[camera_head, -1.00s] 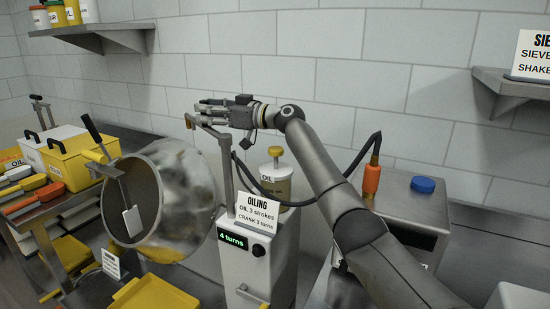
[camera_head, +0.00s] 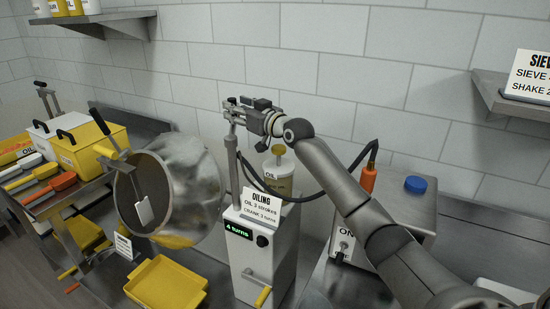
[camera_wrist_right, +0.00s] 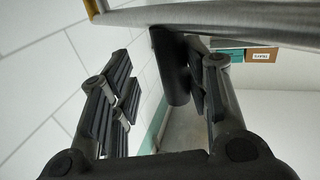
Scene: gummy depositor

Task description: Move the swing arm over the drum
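The metal drum (camera_head: 195,180) is tilted with its open mouth facing front left; a white paddle hangs in it. The swing arm's post (camera_head: 232,165) stands on the oiling unit right of the drum. My right gripper (camera_head: 234,112) is at the top of this post, above and right of the drum's rim, and hides much of the swing arm. In the right wrist view, the swing arm's metal bar (camera_wrist_right: 235,18) crosses the top. A dark cylinder (camera_wrist_right: 172,70) hangs between my open fingers, nearer the right one; contact is unclear. My left gripper is not in view.
The oiling unit (camera_head: 262,265) shows "4 turns" and has a crank. An oil bottle (camera_head: 278,178) stands behind it, near a black hose. A steel box with a blue knob (camera_head: 416,184) stands right.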

